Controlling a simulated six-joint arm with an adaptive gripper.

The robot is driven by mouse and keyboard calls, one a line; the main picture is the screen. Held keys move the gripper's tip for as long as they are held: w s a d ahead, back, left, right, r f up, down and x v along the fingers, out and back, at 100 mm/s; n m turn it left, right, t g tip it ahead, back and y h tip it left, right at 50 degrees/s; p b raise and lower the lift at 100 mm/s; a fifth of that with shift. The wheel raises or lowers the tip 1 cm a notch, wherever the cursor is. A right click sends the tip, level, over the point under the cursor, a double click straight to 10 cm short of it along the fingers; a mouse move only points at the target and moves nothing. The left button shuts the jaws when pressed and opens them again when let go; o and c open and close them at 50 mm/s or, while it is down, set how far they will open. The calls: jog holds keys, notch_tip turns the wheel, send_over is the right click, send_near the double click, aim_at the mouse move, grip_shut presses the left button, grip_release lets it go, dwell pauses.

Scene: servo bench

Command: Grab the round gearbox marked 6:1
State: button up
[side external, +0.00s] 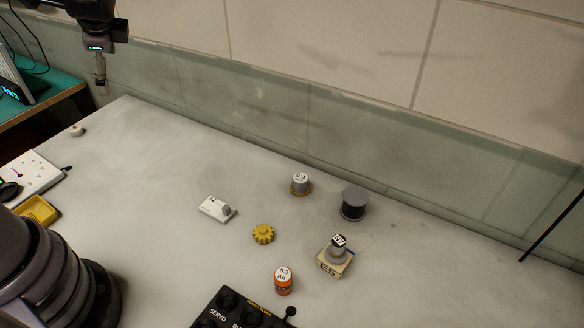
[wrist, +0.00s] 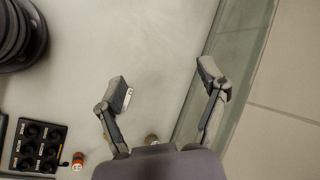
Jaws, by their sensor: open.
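The round gearbox (side external: 300,184) is a short grey cylinder with a white top label that seems to read 6:1. In the side view it stands upright on a yellow toothed disc, right of the table's middle. My gripper (side external: 100,82) hangs high at the top left of the side view, far from the gearbox. In the wrist view my gripper (wrist: 165,85) has its fingers wide apart with nothing between them. A small greyish-tan thing at the gripper body's edge there is mostly hidden; I cannot tell whether it is the gearbox.
Near the gearbox are a dark spool (side external: 354,204), a white switch-like block (side external: 217,208), a yellow gear (side external: 263,233), a grey cylinder (side external: 338,250) on a beige box (side external: 333,266), and an orange battery (side external: 284,281). The wall runs behind.

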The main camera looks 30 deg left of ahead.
jog(key=w+d+f+m+t+y, duration=0.2)
jog(key=w+d+f+m+y, duration=0.15)
jog(key=w+f+m, duration=0.2)
jog(key=m+t+h, duration=0.6)
jog(key=m+t, duration=0.3)
jog(key=m, duration=0.9)
send_near(299, 184)
jog(key=shift+h, duration=0.25)
jog(key=x, duration=0.5)
jog(key=shift+w+a+f, duration=0.1)
jog(key=shift+w+a, duration=0.05)
jog(key=shift+a, duration=0.15)
jog(key=x, duration=0.5)
jog(key=shift+w, duration=0.4)
jog(key=c, duration=1.3)
